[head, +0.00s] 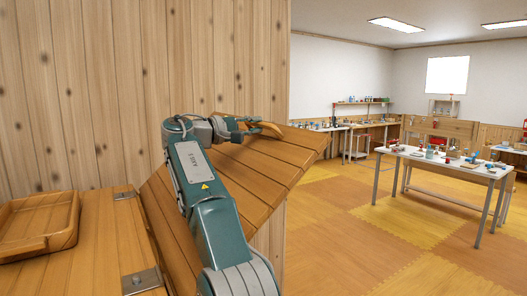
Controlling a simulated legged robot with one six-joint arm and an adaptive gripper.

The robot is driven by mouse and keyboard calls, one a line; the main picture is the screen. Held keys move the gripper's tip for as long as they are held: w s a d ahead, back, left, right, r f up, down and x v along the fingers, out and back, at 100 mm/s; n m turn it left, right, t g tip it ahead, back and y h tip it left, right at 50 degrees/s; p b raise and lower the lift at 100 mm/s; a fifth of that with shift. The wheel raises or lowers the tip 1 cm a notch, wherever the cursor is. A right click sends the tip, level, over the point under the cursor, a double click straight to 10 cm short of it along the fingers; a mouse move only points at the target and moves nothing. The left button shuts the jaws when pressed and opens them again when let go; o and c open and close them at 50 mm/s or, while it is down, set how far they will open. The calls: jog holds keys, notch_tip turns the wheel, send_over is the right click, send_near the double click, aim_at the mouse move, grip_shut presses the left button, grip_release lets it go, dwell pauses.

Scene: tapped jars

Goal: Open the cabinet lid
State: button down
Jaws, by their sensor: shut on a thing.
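The wooden cabinet lid (285,155) is raised at a slant in the middle of the head view. Its hinged edge is low on the left and its free edge is up on the right. A small wooden handle (270,128) stands near the lid's upper edge. My gripper (254,127) is at this handle and shut on it. The fingertips are small and partly hidden. My arm crosses in front of the lid and hides part of it.
The fixed cabinet top (95,240) carries a wooden tray (40,245) and metal hinges (140,280). A plank wall (140,80) stands close behind. Open floor (360,220) and a white table (445,163) with small items lie right.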

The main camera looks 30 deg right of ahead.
jog(key=a+r+h, duration=0.2)
jog(key=a+r, duration=0.3)
jog(key=a, duration=0.2)
jog(key=shift+w+a+h, duration=0.15)
jog(key=shift+a+h, duration=0.05)
jog(key=shift+h, duration=0.1)
jog(key=c, duration=0.6)
grip_release()
jog(key=v, duration=1.2)
jog(key=shift+a, duration=0.1)
